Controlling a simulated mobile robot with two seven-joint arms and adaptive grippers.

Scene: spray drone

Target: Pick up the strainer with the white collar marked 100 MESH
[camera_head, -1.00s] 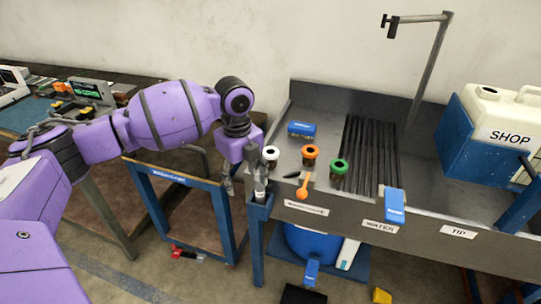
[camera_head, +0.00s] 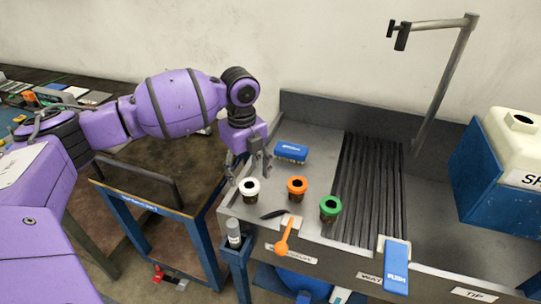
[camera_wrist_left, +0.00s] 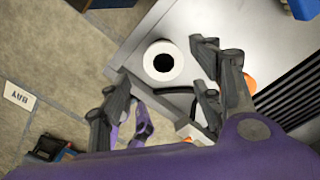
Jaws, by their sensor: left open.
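The strainer with the white collar (camera_head: 249,187) stands upright on the left end of the metal sink bench. Its 100 MESH marking cannot be read. In the left wrist view the white collar (camera_wrist_left: 163,61) shows from above as a ring with a dark hole, beyond and between the open fingers. My left gripper (camera_head: 249,171) is open and empty, just above and behind the strainer, apart from it as far as I can tell. It also shows in the left wrist view (camera_wrist_left: 160,85). An orange-collared strainer (camera_head: 297,188) and a green-collared one (camera_head: 330,208) stand to its right. My right gripper is not in view.
A blue brush (camera_head: 291,152) lies behind the strainers. A dark curved object (camera_head: 273,214) and an orange spoon-like tool (camera_head: 284,236) lie in front. A bottle (camera_head: 234,233) sits in a blue holder at the bench's left corner. A ribbed drainboard (camera_head: 368,190) lies right.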

